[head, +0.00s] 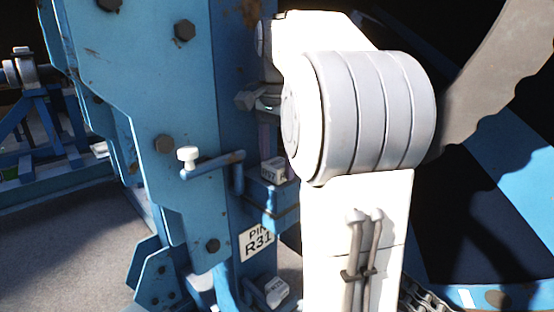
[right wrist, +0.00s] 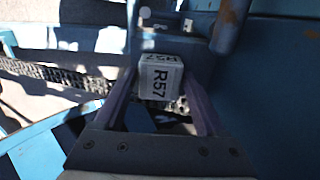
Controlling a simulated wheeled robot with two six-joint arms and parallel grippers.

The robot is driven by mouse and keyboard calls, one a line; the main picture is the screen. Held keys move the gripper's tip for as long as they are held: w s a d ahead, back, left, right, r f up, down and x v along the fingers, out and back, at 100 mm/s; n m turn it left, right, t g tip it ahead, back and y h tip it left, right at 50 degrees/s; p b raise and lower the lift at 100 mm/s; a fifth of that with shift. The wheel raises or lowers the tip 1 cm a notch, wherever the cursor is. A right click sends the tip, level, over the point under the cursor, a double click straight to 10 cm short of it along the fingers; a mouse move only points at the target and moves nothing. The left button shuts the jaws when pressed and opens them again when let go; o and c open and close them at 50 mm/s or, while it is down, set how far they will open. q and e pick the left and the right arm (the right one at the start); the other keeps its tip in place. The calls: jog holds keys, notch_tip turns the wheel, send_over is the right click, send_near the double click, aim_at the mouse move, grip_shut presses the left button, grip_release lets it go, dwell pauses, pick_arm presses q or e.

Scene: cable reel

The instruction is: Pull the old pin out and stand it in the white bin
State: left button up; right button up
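The old pin's white block-shaped head (right wrist: 160,82), marked R57, is between the two purple fingers of my right gripper (right wrist: 162,75) in the right wrist view. The fingers lie close along both sides; whether they press on it I cannot tell. In the head view the pin head (head: 273,171) sits at a blue bracket on the post, above a plate (head: 257,241) reading PIN R31. My right gripper (head: 266,135) comes down on it, partly hidden by my white arm. The pin's shaft is hidden. I cannot make out the white bin. My left gripper is out of view.
A blue bent handle with a white knob (head: 187,155) sticks out left of the pin. Another white labelled block (head: 275,291) sits low on the post. A chain (head: 426,298) runs at the lower right beside the big reel. Grey floor (head: 60,240) is open at left.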

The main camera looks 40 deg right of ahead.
jog(key=shift+o, duration=0.6)
jog(key=shift+f, duration=0.1)
jog(key=shift+r+b, duration=0.25)
jog(key=shift+b, duration=0.05)
jog(key=r, duration=0.5)
jog(key=shift+s+d, duration=0.1)
jog(key=shift+d, duration=0.25)
notch_tip(320, 180, up, 5)
jog(key=shift+r+p, duration=0.1)
jog(key=shift+p, duration=0.95)
jog(key=shift+s, duration=0.1)
